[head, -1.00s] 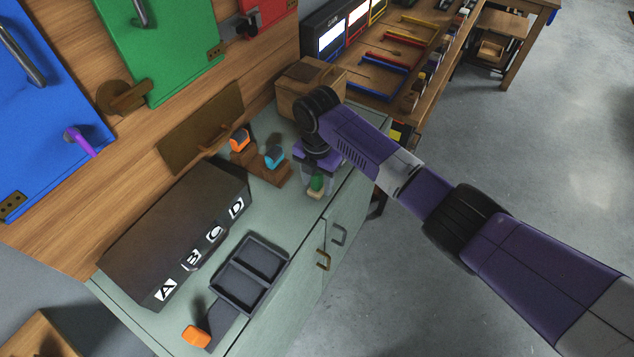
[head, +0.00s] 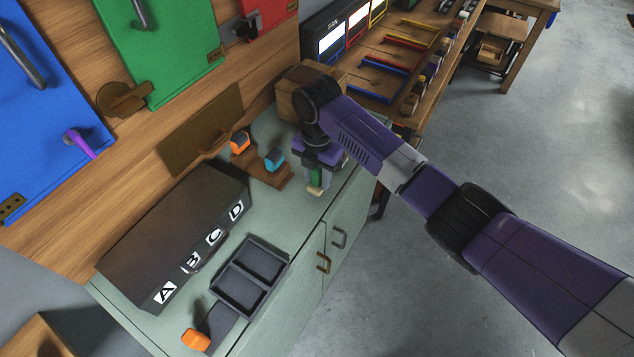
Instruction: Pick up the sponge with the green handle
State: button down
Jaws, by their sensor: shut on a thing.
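The sponge with the green handle (head: 315,189) is at the right part of the grey-green cabinet top, near its front edge. Its pale sponge end points down and its green handle rises between my fingers. My gripper (head: 316,178), at the end of the purple arm, points down and is shut on the green handle. The upper part of the handle is hidden by the gripper. I cannot tell whether the sponge touches the cabinet top.
A wooden holder (head: 268,175) with orange-topped and blue-topped items stands left of my gripper. A wooden box (head: 293,100) is behind it. A dark lettered box (head: 175,235), a black two-compartment tray (head: 250,275) and an orange-handled tool (head: 195,339) are toward the lower left.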

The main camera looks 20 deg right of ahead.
notch_tip(320, 180, up, 17)
jog(key=shift+p, duration=0.3)
dwell(1.6)
